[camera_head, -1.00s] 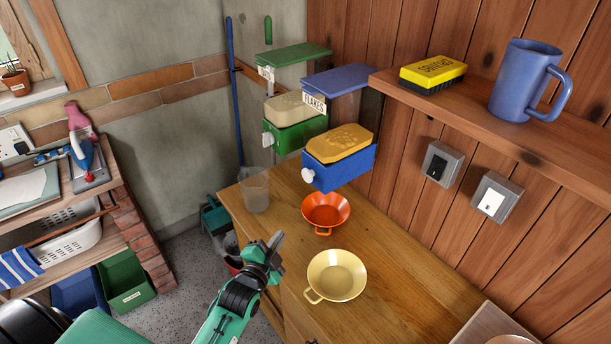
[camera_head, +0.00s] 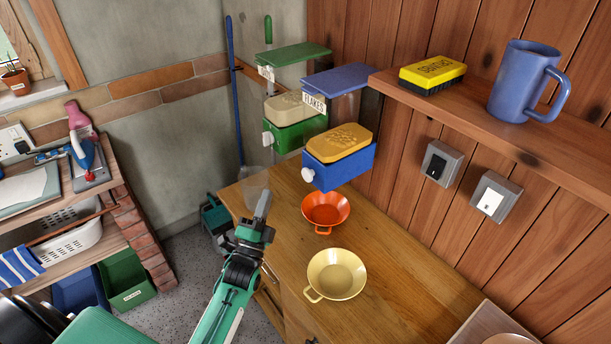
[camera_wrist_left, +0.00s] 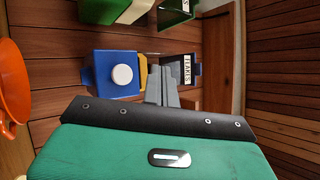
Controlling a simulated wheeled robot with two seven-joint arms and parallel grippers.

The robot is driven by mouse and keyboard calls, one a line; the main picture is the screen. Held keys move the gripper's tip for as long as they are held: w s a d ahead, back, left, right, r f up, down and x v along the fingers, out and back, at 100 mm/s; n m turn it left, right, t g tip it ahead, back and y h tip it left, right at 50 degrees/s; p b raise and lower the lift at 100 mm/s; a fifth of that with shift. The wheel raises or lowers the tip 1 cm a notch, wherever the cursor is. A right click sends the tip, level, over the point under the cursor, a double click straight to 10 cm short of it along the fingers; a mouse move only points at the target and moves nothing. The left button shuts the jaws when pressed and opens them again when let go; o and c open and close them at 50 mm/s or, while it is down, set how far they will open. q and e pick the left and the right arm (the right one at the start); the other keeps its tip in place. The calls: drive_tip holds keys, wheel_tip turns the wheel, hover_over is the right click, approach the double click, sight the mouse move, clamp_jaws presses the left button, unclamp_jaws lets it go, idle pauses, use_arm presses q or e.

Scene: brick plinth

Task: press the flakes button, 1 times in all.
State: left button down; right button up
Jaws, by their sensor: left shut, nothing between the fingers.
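The flakes dispenser has a blue lid (camera_head: 338,78), a FLAKES label (camera_head: 314,103) and a blue base (camera_head: 345,170) on the wooden wall. Its white round button (camera_head: 308,176) faces the room. In the left wrist view the button (camera_wrist_left: 122,74) shows on the blue base left of my fingers, with the FLAKES label (camera_wrist_left: 187,70) to their right. My left gripper (camera_head: 263,204) is shut and empty, apart from the button, lower and to its left in the head view. Its closed fingers (camera_wrist_left: 162,85) also show in the wrist view. My right gripper is not in view.
A green dispenser (camera_head: 298,133) hangs left of the blue one. An orange bowl (camera_head: 326,212) and a cream bowl (camera_head: 336,274) stand on the wooden counter (camera_head: 400,285). A clear cup (camera_head: 254,182) is partly hidden behind my left gripper. A shelf (camera_head: 480,125) juts out at right.

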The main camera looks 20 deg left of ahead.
use_arm(q)
drive_tip(key=shift+w+d, duration=0.1)
drive_tip(key=b, duration=0.2)
approach(305, 172)
drive_tip(key=w+a+r, duration=0.3)
drive_tip(key=shift+w+d+r+b, duration=0.15)
drive_tip(key=shift+w+d+b, duration=0.15)
drive_tip(key=shift+w+d, duration=0.3)
drive_tip(key=shift+w, duration=0.1)
idle(1.4)
drive_tip(key=shift+w+d, duration=0.2)
drive_tip(key=shift+w, duration=0.1)
drive_tip(key=shift+w+d+b, duration=0.45)
drive_tip(key=shift+w+b, duration=0.05)
drive_tip(key=shift+w, duration=0.2)
idle(1.2)
drive_tip(key=shift+s, duration=0.15)
drive_tip(key=shift+s+a+p, duration=0.45)
drive_tip(key=shift+s+a, duration=0.15)
drive_tip(key=shift+s, duration=0.35)
